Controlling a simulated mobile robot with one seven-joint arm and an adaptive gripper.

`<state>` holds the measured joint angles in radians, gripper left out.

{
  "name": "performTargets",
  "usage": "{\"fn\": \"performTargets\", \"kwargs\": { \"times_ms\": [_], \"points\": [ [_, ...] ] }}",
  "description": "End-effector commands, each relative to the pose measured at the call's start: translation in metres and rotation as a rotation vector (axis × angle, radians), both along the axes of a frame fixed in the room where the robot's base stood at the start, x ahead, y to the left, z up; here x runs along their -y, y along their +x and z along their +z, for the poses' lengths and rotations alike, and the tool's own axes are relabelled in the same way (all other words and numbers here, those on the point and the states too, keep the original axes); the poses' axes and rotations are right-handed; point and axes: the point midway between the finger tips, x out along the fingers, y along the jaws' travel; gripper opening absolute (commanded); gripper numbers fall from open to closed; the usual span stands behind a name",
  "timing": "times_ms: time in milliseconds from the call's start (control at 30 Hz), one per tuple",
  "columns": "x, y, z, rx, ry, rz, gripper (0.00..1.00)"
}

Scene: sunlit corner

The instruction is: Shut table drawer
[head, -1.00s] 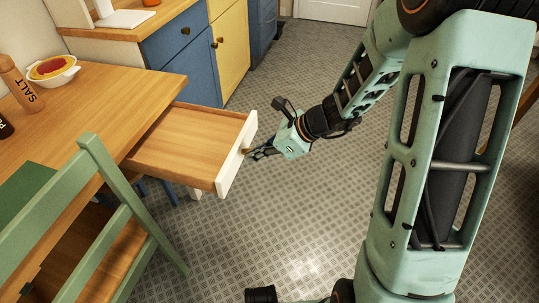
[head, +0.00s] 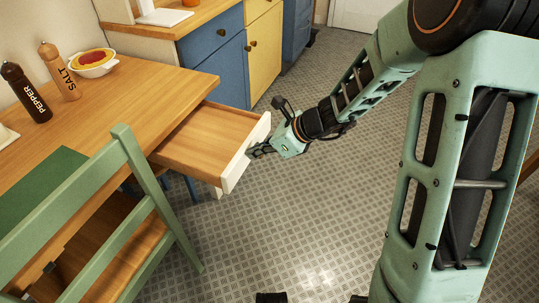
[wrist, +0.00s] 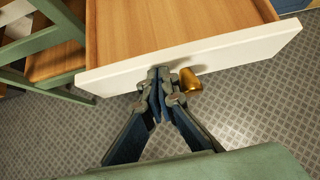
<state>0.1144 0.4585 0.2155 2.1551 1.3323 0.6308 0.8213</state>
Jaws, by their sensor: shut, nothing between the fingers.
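The table drawer (head: 208,140) is partly open, sticking out from the wooden table (head: 130,95). It has a bare wood bottom and a white front (head: 246,152), and it looks empty. My gripper (head: 252,153) is shut and empty at the drawer's front. In the wrist view, my gripper's closed fingertips (wrist: 159,76) meet the white front (wrist: 235,50) close to its middle and appear to touch it. The brass knob (wrist: 190,80) is just right of the fingers, not between them.
A green chair (head: 130,200) stands left of the drawer, close to its side. Salt (head: 62,75) and pepper (head: 28,95) mills and a bowl (head: 93,65) are on the table. Blue and yellow cabinets (head: 220,70) stand behind. The floor right of the drawer is open.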

Motion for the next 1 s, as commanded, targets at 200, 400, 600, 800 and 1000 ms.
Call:
{"fn": "performTargets", "kwargs": {
  "times_ms": [200,400,600,800,1000],
  "points": [
    [-0.07,0.023,0.002,-0.001,0.004,0.008,0.0],
    [-0.129,0.044,0.004,0.0,0.003,0.006,0.0],
    [-0.174,0.061,0.005,0.0,0.001,0.005,0.0],
    [-0.2,0.072,0.003,-0.001,0.0,0.002,0.0],
    [-0.209,0.076,0.001,0.0,0.001,0.0,0.0]
  ]
}}
